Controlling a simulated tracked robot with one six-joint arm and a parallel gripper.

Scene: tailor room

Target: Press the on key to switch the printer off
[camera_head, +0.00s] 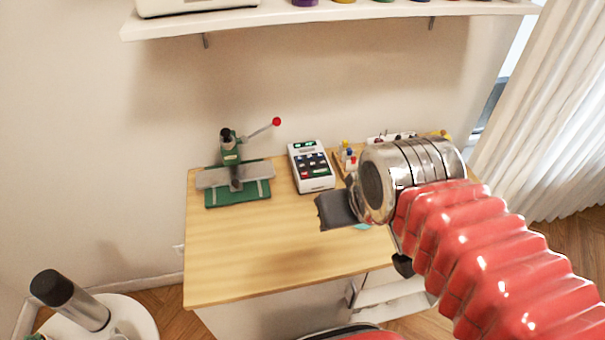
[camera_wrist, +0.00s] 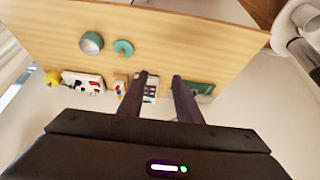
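The printer looks to be the white device with a lit green display and several coloured keys (camera_head: 311,166), standing at the back of the wooden table. In the wrist view it (camera_wrist: 151,87) shows small and partly hidden between my fingers. I cannot tell which key is the on key. My gripper (camera_head: 336,208) is in front of the printer and to its right in the head view, above the table and apart from the printer. In the wrist view my gripper (camera_wrist: 160,76) has its two dark fingers apart with nothing held.
A green lever press (camera_head: 238,190) with a red knob stands left of the printer. Small coloured bottles (camera_head: 348,157) stand right of it. A round grey-teal container (camera_wrist: 91,42) and a teal disc (camera_wrist: 123,47) are on the table (camera_head: 235,250). Its front left is clear. A shelf (camera_head: 270,17) hangs above.

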